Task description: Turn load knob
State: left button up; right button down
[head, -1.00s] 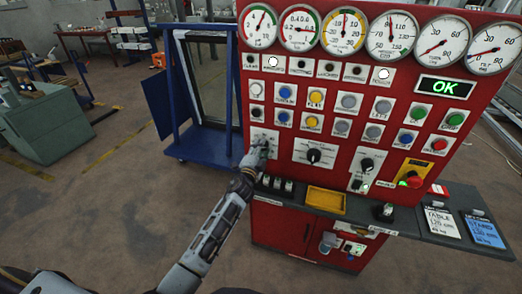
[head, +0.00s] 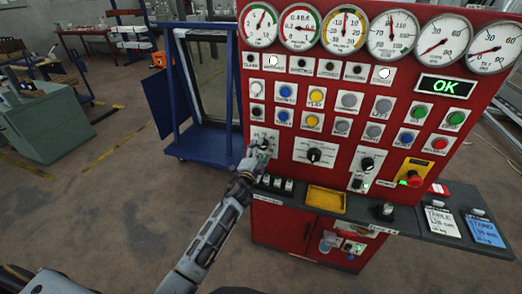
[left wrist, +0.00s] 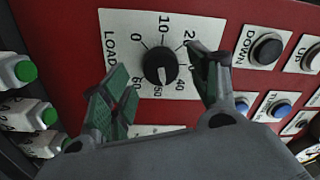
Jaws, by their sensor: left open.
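The load knob (left wrist: 160,67) is a round black knob on a white plate (left wrist: 118,20) with a number scale and the word LOAD. In the left wrist view it lies between my open left gripper's fingers (left wrist: 163,92). The green-padded fingers stand on either side of the knob, and I see gaps on both sides. In the head view my left gripper (head: 256,157) is in front of the lower left of the red panel (head: 285,185) and covers part of the plate. My right gripper is not in view.
Push buttons labelled DOWN (left wrist: 267,50) and UP sit to the right of the plate in the wrist view. Green-capped items (left wrist: 26,71) stand at its left. In the head view a yellow tray (head: 325,200) lies on the ledge below the panel. A blue cart (head: 203,143) stands left.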

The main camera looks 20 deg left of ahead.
pick_arm(q)
jog(key=s, duration=1)
jog(key=shift+f, duration=0.2)
jog(key=shift+a+n, duration=0.1)
jog(key=shift+n, duration=0.2)
dwell(0.6)
